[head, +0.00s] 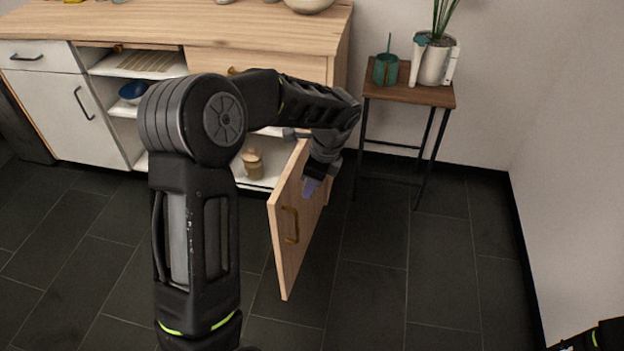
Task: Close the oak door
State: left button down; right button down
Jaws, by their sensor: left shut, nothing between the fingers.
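The oak door (296,222) of the wooden cabinet stands open in the head view, swung out into the room from the cabinet's right side. Its brass-coloured handle (290,225) is on the face turned toward me. My left gripper (311,187) is shut and empty, at the door's upper part near its top edge. I cannot tell whether it touches the door. My left arm hides part of the cabinet's opening. Only a dark bit of my right arm shows at the lower right corner; its gripper is out of view.
The cabinet (190,25) holds a blue bowl (133,91) and a tan jar (253,163) on its shelves. A small side table (409,94) with a green cup (386,69) and a potted plant (436,60) stands right of it. The dark tiled floor right of the door is clear.

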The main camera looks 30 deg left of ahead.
aim_at(290, 194)
pick_arm(q)
jog(key=a+f, duration=0.2)
jog(key=s+a+f, duration=0.1)
jog(key=a+f, duration=0.1)
jog(key=a, duration=0.1)
jog(key=shift+f+b, duration=0.15)
jog(key=shift+b, duration=0.2)
jog(key=shift+s, duration=0.1)
